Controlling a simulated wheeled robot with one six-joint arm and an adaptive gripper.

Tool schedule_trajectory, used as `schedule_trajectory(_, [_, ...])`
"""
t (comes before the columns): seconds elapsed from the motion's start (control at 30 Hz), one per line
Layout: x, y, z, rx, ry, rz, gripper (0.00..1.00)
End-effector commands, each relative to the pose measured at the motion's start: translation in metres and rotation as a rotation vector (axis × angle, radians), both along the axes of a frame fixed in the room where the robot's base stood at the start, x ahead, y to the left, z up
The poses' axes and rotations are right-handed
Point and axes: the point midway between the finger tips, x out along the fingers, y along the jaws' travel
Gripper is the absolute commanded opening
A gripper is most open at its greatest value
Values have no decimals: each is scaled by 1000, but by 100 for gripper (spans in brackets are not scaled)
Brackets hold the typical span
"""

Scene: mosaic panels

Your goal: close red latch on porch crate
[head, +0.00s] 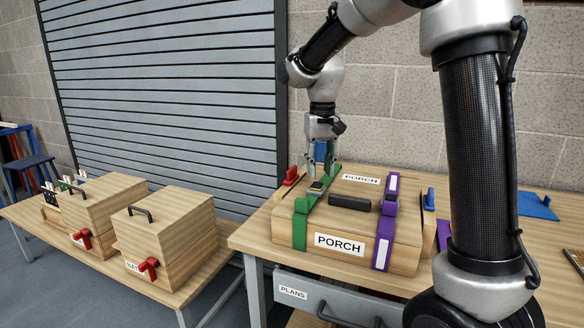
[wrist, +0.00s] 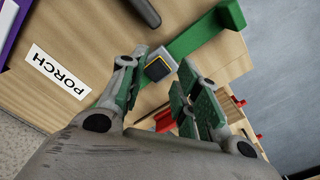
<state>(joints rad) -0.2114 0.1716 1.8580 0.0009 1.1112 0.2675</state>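The porch crate (head: 340,252) is a closed wooden box with PORCH labels, standing on the bench. A green strap (head: 300,226) and a purple strap (head: 384,236) run over its lid, with a black handle (head: 350,202) between them. A dark, yellow-edged buckle (head: 318,187) sits on the green strap. My gripper (head: 321,174) points down just above this strap. In the wrist view my gripper (wrist: 163,60) is open, with the buckle (wrist: 157,68) between its fingertips; contact cannot be told. A red piece (head: 291,176) shows at the crate's back left; whether it is attached is unclear.
Two wooden boxes with red latches (head: 150,266) stand on a lower bench at left. A drawer (head: 330,300) marked PLANS is below the crate. A blue flat piece (head: 538,206) lies at right. A slatted shutter (head: 170,80) stands behind.

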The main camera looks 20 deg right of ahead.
Motion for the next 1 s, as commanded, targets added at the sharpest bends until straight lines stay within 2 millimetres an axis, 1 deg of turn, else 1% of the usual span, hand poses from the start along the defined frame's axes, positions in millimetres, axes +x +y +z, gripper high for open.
schedule_trajectory(0.03, [23,10,-6,-3,12,-32,32])
schedule_trajectory(0.13, [64,29,-12,-8,27,-129,32])
schedule_trajectory(0.2, [92,40,-10,-10,24,-218,32])
schedule_trajectory(0.27, [110,45,-1,-5,12,-301,32])
schedule_trajectory(0.3, [120,47,12,2,-5,-360,32])
schedule_trajectory(0.33, [124,48,25,9,-19,-404,32])
schedule_trajectory(0.4, [125,48,36,10,-20,-489,32])
schedule_trajectory(0.5, [119,47,34,-1,1,-567,32])
schedule_trajectory(0.63, [118,46,27,-2,3,-600,32])
schedule_trajectory(0.77, [118,46,7,-3,5,-600,32])
schedule_trajectory(0.9, [118,46,-17,-3,4,-599,32])
schedule_trajectory(1.0, [118,46,-31,-3,4,-598,32])
